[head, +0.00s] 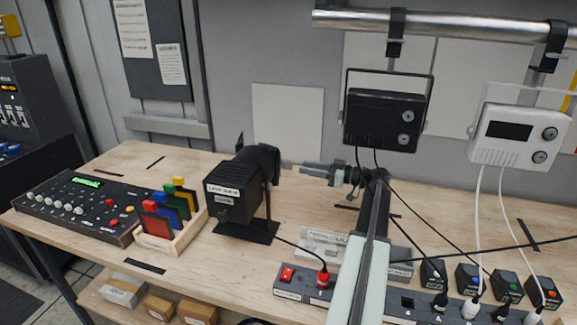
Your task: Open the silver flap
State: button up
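A black lamp (235,192) with a white label stands on a black base plate at the middle-left of the bench. Its front end faces away to the back right, and a dark flap edge (240,142) sticks up behind it. A small pale, silvery edge (287,166) shows just right of the lamp's front; I cannot tell surely whether it is the silver flap. My gripper (306,171) points left at the height of the lamp's front, just right of it. Its fingers are small and seen from the side, so their opening and any contact are unclear.
A wooden rack (172,238) of coloured filters and a control console (82,205) stand left of the lamp. A power strip (305,286) lies in front, with a red plug. Black (383,122) and white (519,134) lamps hang from a rail, cables trailing behind my arm.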

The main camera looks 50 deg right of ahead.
jog(key=x, duration=0.6)
jog(key=shift+s, duration=0.1)
grip_shut()
dwell(1.1)
